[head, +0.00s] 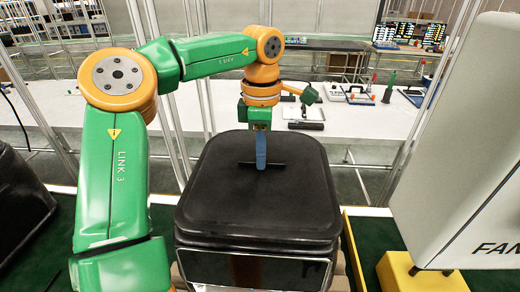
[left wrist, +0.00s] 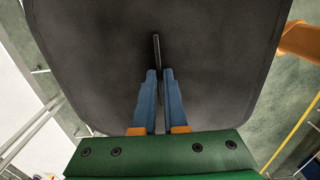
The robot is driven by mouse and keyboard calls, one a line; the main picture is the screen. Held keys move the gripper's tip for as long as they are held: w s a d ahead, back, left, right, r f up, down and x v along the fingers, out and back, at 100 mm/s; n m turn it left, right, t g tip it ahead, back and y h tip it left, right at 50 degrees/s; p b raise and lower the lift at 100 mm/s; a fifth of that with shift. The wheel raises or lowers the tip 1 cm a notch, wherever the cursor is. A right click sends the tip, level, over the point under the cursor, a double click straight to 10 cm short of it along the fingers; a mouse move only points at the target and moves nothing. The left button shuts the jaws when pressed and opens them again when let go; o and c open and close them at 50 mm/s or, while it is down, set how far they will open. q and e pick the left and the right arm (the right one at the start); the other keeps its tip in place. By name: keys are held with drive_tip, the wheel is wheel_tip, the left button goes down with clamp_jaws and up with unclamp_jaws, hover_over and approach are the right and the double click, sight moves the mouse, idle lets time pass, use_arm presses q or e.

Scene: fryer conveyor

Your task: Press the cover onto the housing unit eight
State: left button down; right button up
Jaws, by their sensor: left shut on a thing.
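The black cover (head: 220,200) has rounded corners and a thin dark bar handle (head: 245,165) on top. It sits over the housing unit (head: 255,270), whose dark glossy front with a pale edge shows below it. I cannot tell whether any gap is left between them. My left gripper (head: 261,165) points down over the cover, with its blue fingers shut on the handle. The left wrist view shows the fingers (left wrist: 159,72) on either side of the handle (left wrist: 156,46), with the cover (left wrist: 90,60) filling the background. My right gripper is not in view.
Another black unit (head: 20,190) stands at the left edge. A large white machine body (head: 465,130) and a yellow block (head: 415,276) stand close on the right. A white table (head: 350,143) with small parts lies behind, beyond thin metal posts.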

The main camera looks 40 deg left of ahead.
use_arm(q)
drive_tip(key=shift+s+a+f, duration=0.15)
drive_tip(key=shift+s+a, duration=0.1)
drive_tip(key=shift+a, duration=0.1)
drive_tip(key=shift+w+d+p, duration=0.2)
drive_tip(key=shift+d+p, duration=0.05)
drive_tip(key=shift+p, duration=0.05)
drive_tip(key=shift+s, duration=0.1)
idle(0.5)
drive_tip(key=shift+a+f, duration=0.1)
drive_tip(key=shift+f, duration=0.1)
drive_tip(key=shift+f, duration=0.3)
idle(0.3)
drive_tip(key=shift+f, duration=0.2)
idle(0.4)
drive_tip(key=c, duration=0.6)
unclamp_jaws()
